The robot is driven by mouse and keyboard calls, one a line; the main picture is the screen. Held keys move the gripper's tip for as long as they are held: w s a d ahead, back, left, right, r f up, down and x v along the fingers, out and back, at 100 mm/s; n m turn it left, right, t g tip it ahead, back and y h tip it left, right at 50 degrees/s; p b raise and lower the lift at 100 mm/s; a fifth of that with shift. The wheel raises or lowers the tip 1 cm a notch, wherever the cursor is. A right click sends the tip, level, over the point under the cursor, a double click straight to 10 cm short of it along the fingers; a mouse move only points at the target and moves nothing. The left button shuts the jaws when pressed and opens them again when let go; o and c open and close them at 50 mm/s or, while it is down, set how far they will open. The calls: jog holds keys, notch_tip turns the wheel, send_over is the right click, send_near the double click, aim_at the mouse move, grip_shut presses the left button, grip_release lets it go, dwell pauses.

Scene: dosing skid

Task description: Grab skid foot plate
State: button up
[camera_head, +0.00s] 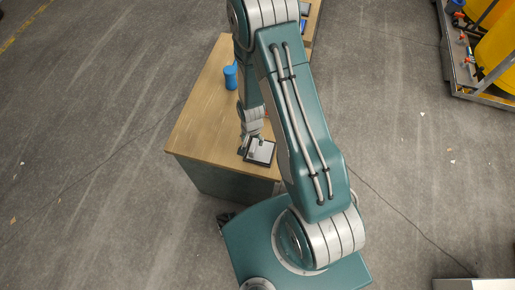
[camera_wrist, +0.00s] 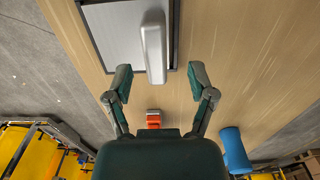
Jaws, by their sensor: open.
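A flat grey plate with a dark rim, which looks like the skid foot plate (camera_wrist: 112,32), lies on the wooden bench top. A raised silver bar (camera_wrist: 153,45) stands out on it. In the head view the plate (camera_head: 264,152) is near the bench's near edge, partly hidden by my arm. My gripper (camera_wrist: 159,80) is open and empty in the wrist view. Its two fingers are apart, on either side of the line of the bar's lower end. The gap in height between fingertips and bar cannot be told.
A blue cylindrical object (camera_head: 230,76) stands on the wooden bench (camera_head: 202,110); it also shows in the wrist view (camera_wrist: 235,150). A small orange object (camera_wrist: 153,119) lies on the bench. Yellow tanks in a metal frame (camera_head: 482,97) stand at the right. The floor around is mostly clear.

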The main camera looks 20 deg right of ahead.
aim_at(253, 144)
jog(key=f, duration=0.4)
jog(key=shift+s+f, duration=0.15)
jog(key=shift+s, duration=0.05)
grip_shut()
